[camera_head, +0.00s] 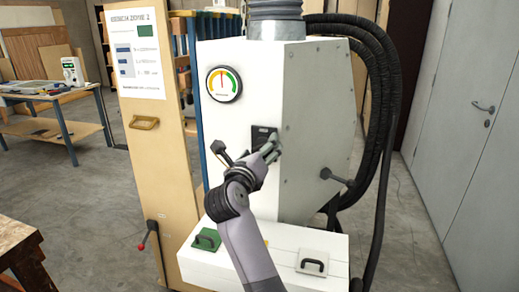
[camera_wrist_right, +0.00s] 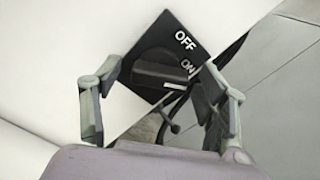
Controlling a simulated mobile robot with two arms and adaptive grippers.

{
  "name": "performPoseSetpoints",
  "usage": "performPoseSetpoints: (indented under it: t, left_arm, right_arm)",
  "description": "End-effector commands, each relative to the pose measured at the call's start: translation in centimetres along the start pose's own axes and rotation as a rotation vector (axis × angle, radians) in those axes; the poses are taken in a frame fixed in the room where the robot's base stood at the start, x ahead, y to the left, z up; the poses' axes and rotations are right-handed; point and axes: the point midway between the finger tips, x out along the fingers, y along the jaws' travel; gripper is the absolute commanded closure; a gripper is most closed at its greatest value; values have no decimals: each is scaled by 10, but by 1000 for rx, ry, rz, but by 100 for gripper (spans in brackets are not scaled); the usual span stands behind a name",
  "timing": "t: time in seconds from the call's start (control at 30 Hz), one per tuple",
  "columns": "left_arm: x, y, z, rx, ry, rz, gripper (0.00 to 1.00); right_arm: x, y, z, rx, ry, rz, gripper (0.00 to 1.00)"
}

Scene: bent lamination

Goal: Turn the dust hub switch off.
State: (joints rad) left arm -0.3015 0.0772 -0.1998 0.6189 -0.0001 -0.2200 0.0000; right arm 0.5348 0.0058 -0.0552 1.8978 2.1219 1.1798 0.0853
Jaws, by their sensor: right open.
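The dust hub (camera_head: 240,115) is a white cabinet with a grey side face and a round gauge (camera_head: 224,84). Its black switch plate (camera_head: 260,132) is on the front, partly hidden by my right gripper (camera_head: 271,148). In the right wrist view the plate (camera_wrist_right: 161,28) looks tilted and reads OFF and ON. Its black round knob (camera_wrist_right: 152,68) has a white mark beside ON. My right gripper (camera_wrist_right: 160,80) is open, with one finger on each side of the knob. I cannot tell whether the fingers touch it. My left gripper is not in view.
Black hoses (camera_head: 388,120) hang at right. A wooden panel (camera_head: 157,190) stands at left. The white base (camera_head: 285,240) carries green and white handled lids.

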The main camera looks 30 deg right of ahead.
Motion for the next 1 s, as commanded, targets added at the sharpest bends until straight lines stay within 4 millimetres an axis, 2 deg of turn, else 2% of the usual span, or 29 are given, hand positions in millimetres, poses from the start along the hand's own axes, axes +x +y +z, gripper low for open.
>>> performPoseSetpoints:
  t: [0.07, 0.8, 1.0]
  left_arm:
    - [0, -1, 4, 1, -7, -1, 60]
    - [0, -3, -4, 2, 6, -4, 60]
    - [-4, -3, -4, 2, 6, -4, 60]
  right_arm:
    - [0, 0, 0, 0, 0, 0, 32]
    - [0, 0, 0, 0, 0, 0, 80]
    - [0, 0, 1, -14, 1, 0, 81]
